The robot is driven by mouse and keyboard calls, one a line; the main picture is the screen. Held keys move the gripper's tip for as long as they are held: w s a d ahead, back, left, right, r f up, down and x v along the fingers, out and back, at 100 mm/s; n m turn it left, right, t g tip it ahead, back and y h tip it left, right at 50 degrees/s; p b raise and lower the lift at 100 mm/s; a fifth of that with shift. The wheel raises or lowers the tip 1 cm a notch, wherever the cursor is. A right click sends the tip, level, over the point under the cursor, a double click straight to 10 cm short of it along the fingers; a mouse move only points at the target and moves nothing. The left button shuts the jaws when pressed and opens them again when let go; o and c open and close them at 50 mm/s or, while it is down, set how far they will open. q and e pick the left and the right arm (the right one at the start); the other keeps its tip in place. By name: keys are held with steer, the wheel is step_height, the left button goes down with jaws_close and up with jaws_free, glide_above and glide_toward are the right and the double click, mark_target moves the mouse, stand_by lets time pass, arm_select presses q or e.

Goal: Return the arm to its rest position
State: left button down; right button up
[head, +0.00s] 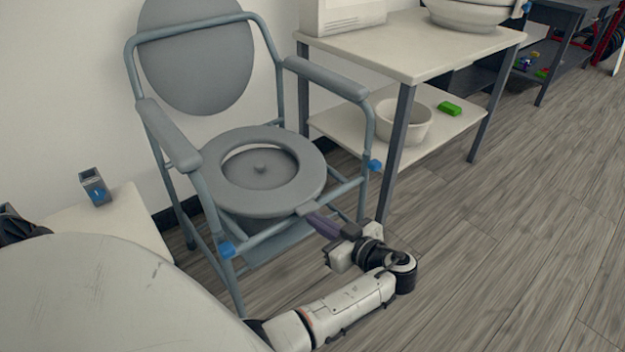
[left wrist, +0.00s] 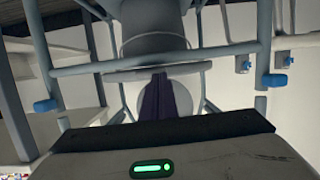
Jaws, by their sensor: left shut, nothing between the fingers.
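My left arm comes in from the bottom of the head view, and its gripper (head: 318,222) points up and left at the front of the grey commode chair (head: 222,187). The fingers are dark purple, together and empty. Their tips overlap the chair's front seat edge in the picture; I cannot tell whether they touch it. In the left wrist view the shut fingers (left wrist: 158,95) point at the chair's front, with a cross tube (left wrist: 190,60) ahead of them. My right gripper is in neither view.
A white table (head: 420,45) with a lower shelf stands right of the chair. The shelf holds a white bowl (head: 403,122) and a green block (head: 449,108). A small grey box (head: 95,187) sits on a white surface at left. The wood floor at right is clear.

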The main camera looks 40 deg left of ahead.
arm_select(q)
steer(key=w+r+p+v, duration=0.1)
steer(key=v, duration=0.7)
steer(key=shift+s+d, duration=0.15)
steer(key=shift+s, duration=0.2)
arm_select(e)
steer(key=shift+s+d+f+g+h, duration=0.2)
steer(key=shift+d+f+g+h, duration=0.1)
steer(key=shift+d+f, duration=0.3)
